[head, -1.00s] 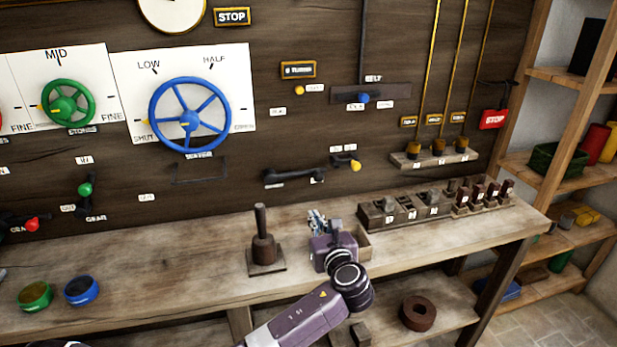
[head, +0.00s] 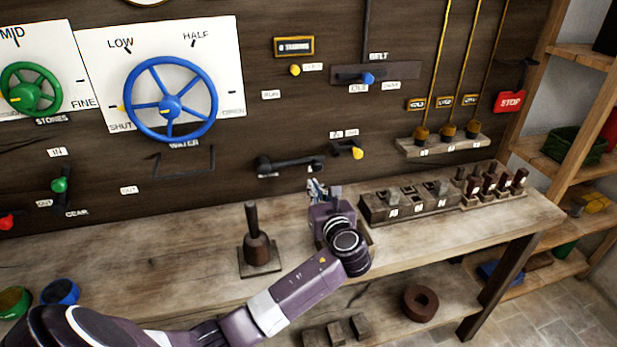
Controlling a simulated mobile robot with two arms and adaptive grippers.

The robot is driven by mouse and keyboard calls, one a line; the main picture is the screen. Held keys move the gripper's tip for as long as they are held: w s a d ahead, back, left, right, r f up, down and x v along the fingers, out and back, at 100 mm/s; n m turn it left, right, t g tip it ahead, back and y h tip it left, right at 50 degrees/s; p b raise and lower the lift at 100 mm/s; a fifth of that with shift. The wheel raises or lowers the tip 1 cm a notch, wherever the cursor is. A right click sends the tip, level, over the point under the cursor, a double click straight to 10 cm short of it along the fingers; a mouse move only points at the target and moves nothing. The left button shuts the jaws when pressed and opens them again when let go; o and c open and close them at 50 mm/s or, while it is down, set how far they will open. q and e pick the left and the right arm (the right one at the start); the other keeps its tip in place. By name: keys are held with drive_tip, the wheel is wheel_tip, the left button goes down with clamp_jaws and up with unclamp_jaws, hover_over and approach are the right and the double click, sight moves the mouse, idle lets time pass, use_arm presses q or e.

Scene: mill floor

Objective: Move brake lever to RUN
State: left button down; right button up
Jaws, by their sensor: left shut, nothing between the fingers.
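A dark lever (head: 290,163), which I take to be the brake lever, lies almost level on the plank wall. Its thick pivot end is at the left and its free end points right. A small label that seems to read RUN (head: 271,94) is on the wall above the pivot end. Other labels by the lever are too small to read surely. My left gripper (head: 324,187) is above the workbench, just below and right of the lever's free end in the picture. It is shut and empty, apart from the lever as far as I can tell. My right gripper is not in view.
A yellow-knobbed lever (head: 357,152) sits close right of the dark lever. A blue handwheel (head: 170,100) is at the left. On the workbench (head: 180,280), a wooden-handled tool (head: 256,240) stands left of my gripper and a block rack (head: 405,208) right of it.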

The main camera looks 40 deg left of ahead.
use_arm(q)
drive_tip(key=x, duration=0.9)
drive_tip(key=shift+a, duration=0.3)
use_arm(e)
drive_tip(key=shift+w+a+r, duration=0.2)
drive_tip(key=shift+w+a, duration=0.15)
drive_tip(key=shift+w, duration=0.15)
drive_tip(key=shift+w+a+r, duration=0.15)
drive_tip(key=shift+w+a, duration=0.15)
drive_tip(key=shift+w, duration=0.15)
use_arm(q)
drive_tip(key=shift+w+p, duration=0.1)
drive_tip(key=shift+p, duration=0.2)
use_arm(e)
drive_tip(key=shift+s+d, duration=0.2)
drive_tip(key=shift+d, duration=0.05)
